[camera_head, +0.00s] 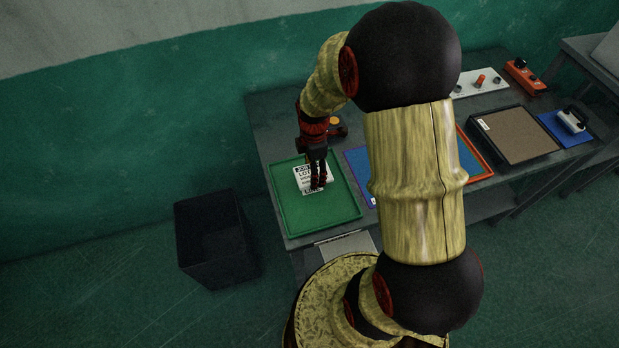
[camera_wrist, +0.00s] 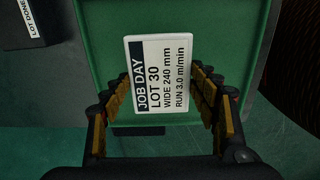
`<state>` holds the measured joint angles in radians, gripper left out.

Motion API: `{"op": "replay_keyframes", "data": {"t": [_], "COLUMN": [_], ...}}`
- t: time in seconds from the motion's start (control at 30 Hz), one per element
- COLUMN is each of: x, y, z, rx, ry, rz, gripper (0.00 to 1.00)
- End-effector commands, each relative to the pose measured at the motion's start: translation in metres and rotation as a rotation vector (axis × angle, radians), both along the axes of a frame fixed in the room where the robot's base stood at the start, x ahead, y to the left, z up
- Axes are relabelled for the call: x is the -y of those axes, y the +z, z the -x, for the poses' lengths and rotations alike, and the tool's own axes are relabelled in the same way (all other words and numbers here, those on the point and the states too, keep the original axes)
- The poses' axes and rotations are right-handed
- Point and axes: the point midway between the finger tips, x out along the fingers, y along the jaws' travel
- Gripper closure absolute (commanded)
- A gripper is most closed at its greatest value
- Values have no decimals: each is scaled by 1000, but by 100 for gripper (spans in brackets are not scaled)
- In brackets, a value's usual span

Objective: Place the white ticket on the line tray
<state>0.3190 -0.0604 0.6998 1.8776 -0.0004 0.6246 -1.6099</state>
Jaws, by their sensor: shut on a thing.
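The white ticket (camera_head: 311,175) is over the green tray (camera_head: 347,208) at the left end of the bench. My gripper (camera_head: 318,185) points down at it from above. In the wrist view the ticket (camera_wrist: 163,72) carries a dark band reading JOB DAY, with LOT 30 and other print. The finger pads of my gripper (camera_wrist: 162,92) stand at its left and right edges, shut on it. The green tray (camera_wrist: 98,35) spreads behind the ticket. I cannot tell whether the ticket touches the tray floor.
A dark bin (camera_head: 215,240) stands on the floor at the left. A blue mat (camera_head: 358,165), an orange-rimmed tray (camera_head: 478,160), a brown-floored tray (camera_head: 517,135) and a blue mat with a handled tool (camera_head: 572,122) lie to the right. A red control box (camera_head: 524,76) sits behind.

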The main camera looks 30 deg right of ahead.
Motion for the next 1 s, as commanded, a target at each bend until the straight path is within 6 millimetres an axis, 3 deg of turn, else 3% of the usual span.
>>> {"op": "replay_keyframes", "data": {"t": [0.2,0.47,0.83,0.87,1.0], "x": [-5,-6,-6,-6,-6], "y": [-11,-44,-47,-48,-47], "z": [-8,-10,-10,-10,-10], "rx": [-1,-1,0,0,0], "ry": [1,0,0,0,0], "rz": [0,0,0,0,0], "gripper": [74,74,74,40,32]}}
